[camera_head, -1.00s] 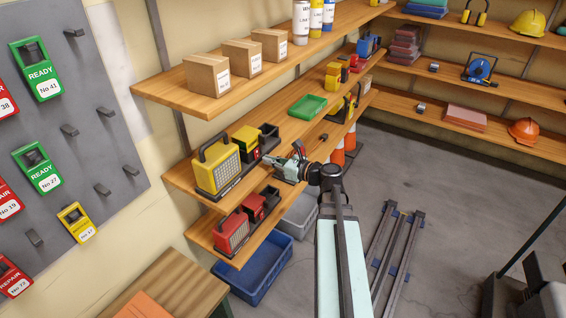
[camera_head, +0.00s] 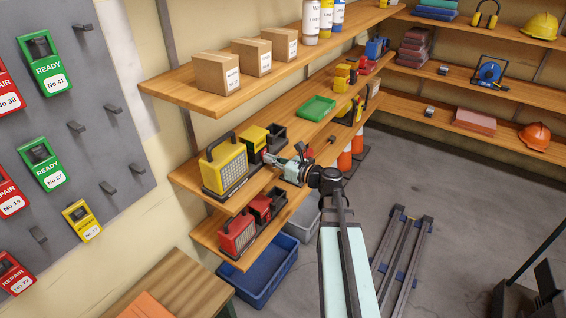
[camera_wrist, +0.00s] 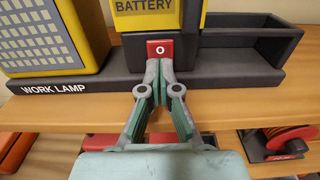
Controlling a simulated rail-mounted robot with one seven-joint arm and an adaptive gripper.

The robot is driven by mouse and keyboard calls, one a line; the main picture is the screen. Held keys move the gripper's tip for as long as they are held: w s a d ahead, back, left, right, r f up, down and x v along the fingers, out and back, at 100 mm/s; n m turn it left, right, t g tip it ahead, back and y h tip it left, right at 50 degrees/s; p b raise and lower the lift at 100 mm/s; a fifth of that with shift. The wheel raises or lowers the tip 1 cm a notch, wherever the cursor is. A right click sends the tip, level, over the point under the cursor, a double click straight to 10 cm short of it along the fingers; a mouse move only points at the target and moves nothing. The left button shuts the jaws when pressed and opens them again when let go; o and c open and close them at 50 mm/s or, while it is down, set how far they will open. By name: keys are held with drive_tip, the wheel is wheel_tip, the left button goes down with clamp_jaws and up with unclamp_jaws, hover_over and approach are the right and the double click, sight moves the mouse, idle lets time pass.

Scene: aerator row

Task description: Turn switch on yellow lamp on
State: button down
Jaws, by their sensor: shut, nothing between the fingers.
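The yellow work lamp (camera_head: 226,166) stands on the middle shelf on a dark base labelled WORK LAMP (camera_wrist: 50,88). A yellow battery block (camera_head: 254,138) marked BATTERY (camera_wrist: 150,10) sits beside it on the same base. A red switch (camera_wrist: 159,47) with a white O is on the base front below the battery. My gripper (camera_wrist: 160,67) is shut and empty, its fingertips at the lower edge of the switch. I cannot tell whether they touch it. In the head view my gripper (camera_head: 269,158) reaches in from the right, in front of the base.
An empty dark tray (camera_wrist: 250,45) is right of the battery. A red lamp (camera_head: 237,235) stands on the shelf below. A green tray (camera_head: 317,107) lies farther along the middle shelf. Cardboard boxes (camera_head: 216,75) stand on the shelf above. The shelf's front edge (camera_wrist: 70,115) lies beneath my fingers.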

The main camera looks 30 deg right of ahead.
drive_tip(key=shift+w+f, duration=0.1)
drive_tip(key=shift+w, duration=0.1)
drive_tip(key=shift+s, duration=0.1)
drive_tip(key=shift+s+d, duration=0.1)
drive_tip(key=shift+s, duration=0.05)
drive_tip(key=f+b+v, duration=0.1)
drive_tip(key=f+v, duration=0.1)
drive_tip(key=v, duration=1.1)
drive_tip(key=shift+s+d, duration=0.15)
drive_tip(key=shift+s, duration=0.1)
drive_tip(key=shift+f, duration=0.15)
